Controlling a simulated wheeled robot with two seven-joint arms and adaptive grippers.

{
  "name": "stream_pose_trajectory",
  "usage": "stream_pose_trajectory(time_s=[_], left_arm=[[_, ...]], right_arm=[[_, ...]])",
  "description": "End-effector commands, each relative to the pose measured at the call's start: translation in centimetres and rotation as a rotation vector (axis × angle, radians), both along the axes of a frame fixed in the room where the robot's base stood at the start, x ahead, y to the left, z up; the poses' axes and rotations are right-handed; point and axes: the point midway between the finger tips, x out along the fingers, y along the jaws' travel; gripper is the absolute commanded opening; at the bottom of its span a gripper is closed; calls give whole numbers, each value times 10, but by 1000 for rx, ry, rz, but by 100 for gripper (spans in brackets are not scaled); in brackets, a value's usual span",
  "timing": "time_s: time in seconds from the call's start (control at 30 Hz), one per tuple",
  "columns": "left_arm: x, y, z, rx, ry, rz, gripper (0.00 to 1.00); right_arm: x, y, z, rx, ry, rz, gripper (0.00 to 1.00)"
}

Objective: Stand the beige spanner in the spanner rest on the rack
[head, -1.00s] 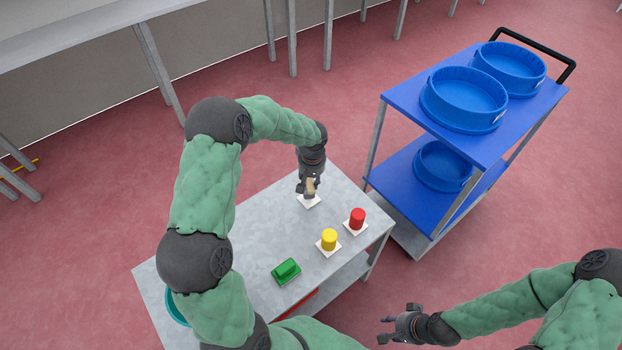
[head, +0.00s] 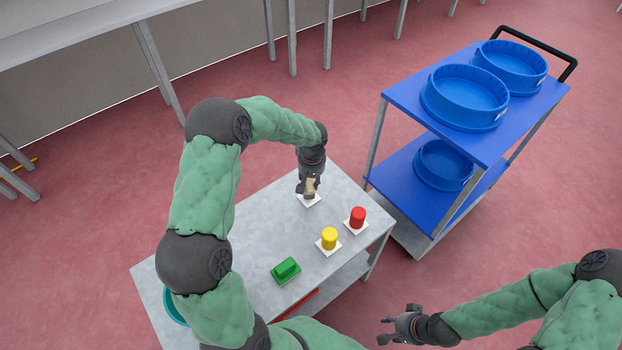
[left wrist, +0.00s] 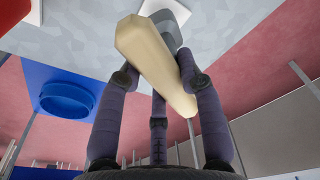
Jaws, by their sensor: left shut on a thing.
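The beige spanner (head: 310,185) is in the fingers of my left gripper (head: 308,188), low over the far end of the grey metal table. In the left wrist view the spanner (left wrist: 155,60) is a thick, tapered beige bar lying slantwise between the fingers (left wrist: 160,85). A rounded grey piece (left wrist: 174,24) shows just behind it; I cannot tell whether it is the spanner rest or whether they touch. A white square (head: 310,201) lies under the gripper, partly hidden by it. My right gripper (head: 402,326) is empty and apart from the table, its fingers spread.
A blue trolley (head: 398,97) with round blue containers (head: 466,97) stands to the right. A teal round thing (head: 174,311) is partly hidden at lower left.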

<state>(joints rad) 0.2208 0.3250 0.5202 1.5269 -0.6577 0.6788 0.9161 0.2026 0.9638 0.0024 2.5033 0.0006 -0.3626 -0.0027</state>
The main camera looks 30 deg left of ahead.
Motion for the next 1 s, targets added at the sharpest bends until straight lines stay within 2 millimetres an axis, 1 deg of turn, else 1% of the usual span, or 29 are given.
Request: stream_pose_trajectory(time_s=[0.63, 0.67, 0.7, 0.73, 0.77, 1.0], left_arm=[[0, 0, -17, 0, -1, 1, 0], [0, 0, -16, 0, -1, 1, 42], [0, 0, -16, 0, -1, 1, 53], [0, 0, -16, 0, -1, 1, 62], [0, 0, -16, 0, -1, 1, 64], [0, 0, -16, 1, -1, 0, 64]], right_arm=[[0, 0, -14, 0, 0, 0, 40], [0, 0, -14, 0, 0, 0, 40], [0, 0, -13, 0, 0, 0, 40], [0, 0, -13, 0, 0, 0, 40], [0, 0, -13, 0, 0, 0, 40], [0, 0, -13, 0, 0, 0, 40]])
